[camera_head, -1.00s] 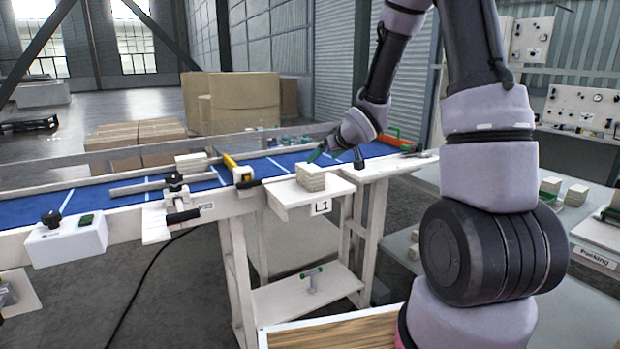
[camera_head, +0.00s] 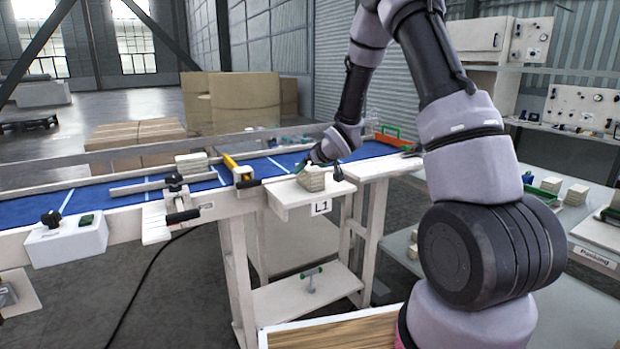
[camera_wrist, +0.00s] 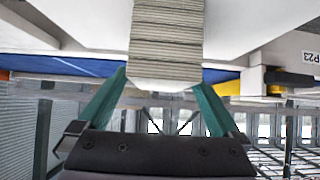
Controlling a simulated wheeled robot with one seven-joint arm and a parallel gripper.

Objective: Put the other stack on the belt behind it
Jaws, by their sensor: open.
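A pale stack (camera_head: 311,178) stands upright on the small white shelf marked L1 (camera_head: 280,203), in front of the belt. In the wrist view my gripper's (camera_wrist: 162,85) green fingers are spread on either side of the layered L1 stack (camera_wrist: 166,45), whose end reaches between the fingertips.
More small stacks (camera_head: 576,194) stand on the packing table at right.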

